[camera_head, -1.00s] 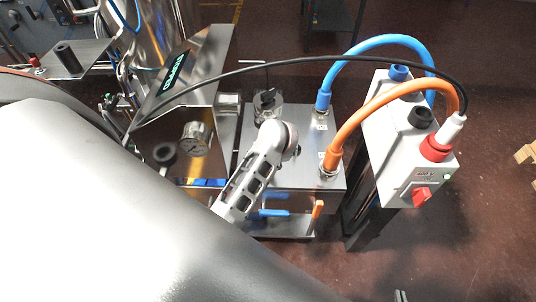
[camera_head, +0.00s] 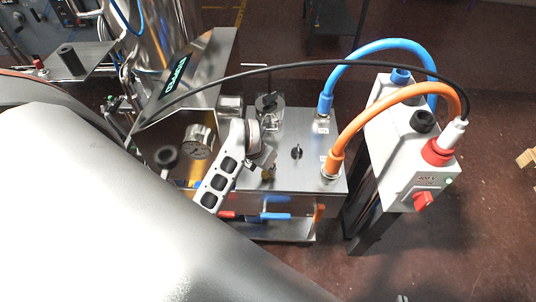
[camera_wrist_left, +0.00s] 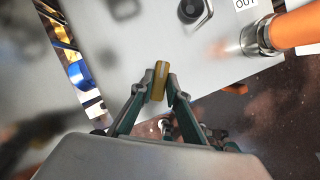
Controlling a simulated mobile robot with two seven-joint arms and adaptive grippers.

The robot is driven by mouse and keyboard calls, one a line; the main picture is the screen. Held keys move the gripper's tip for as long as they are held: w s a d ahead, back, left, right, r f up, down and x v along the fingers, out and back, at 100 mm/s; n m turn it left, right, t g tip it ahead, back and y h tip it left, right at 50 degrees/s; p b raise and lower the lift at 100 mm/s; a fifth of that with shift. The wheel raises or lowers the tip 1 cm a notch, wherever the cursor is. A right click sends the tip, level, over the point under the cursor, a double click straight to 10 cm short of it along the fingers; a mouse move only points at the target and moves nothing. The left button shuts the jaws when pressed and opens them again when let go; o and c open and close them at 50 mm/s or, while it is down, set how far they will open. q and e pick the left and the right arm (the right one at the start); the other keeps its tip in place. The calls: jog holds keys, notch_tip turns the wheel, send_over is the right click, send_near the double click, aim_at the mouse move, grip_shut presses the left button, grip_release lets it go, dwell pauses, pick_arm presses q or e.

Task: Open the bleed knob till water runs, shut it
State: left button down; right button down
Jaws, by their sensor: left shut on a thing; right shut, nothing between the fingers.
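A small brass-coloured knob, which looks like the bleed knob (camera_wrist_left: 158,80), stands at the front edge of a steel box (camera_head: 325,180). My left gripper (camera_wrist_left: 157,86) is shut on it, one finger on each side, in the left wrist view. In the head view my left gripper (camera_head: 266,165) is small and partly hidden by my own wrist, and the knob is only a brass speck there. I see no running water. Only a tip of my right gripper (camera_head: 402,298) shows at the bottom edge, shut and empty.
A black knob (camera_head: 297,152) sits on the box top. A blue hose (camera_head: 375,48) and an orange hose (camera_head: 375,103) rise at its right.

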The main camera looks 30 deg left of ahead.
pick_arm(q)
jog(key=shift+m, duration=0.5)
jog(key=c, duration=2)
grip_release()
jog(key=shift+o, duration=0.2)
jog(key=shift+s+r, duration=0.15)
jog(key=shift+r, duration=0.15)
jog(key=s, duration=0.4)
jog(key=s+a, duration=0.1)
jog(key=s, duration=0.3)
jog(key=s+a, duration=0.1)
jog(key=s, duration=0.3)
jog(key=shift+r, duration=0.25)
